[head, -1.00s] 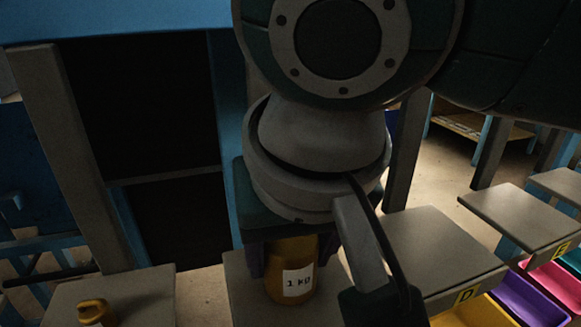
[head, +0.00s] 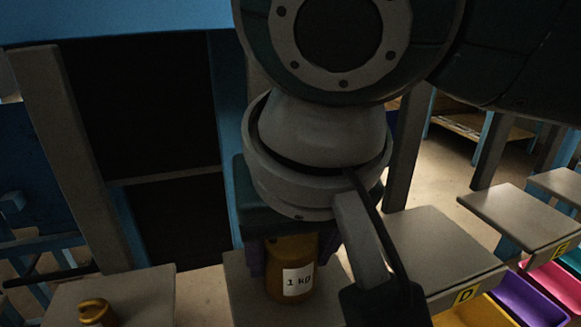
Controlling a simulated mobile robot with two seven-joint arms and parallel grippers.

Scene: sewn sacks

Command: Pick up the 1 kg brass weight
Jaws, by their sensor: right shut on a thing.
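The brass weight (head: 291,280) has a white label reading "1 KG" and stands upright at the grey plate in the lower middle of the head view. My right gripper (head: 290,256) comes down over it from above and is shut on its upper part, with a dark finger visible at its left side. The wrist hides the top of the weight. I cannot tell whether its base touches the plate. My left gripper is not in view.
A smaller brass weight (head: 96,312) stands on another grey plate (head: 140,290) at the lower left. To the right are grey plates marked D (head: 435,245) and E (head: 525,215), with yellow, purple (head: 530,300) and pink bins below. Grey posts rise behind.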

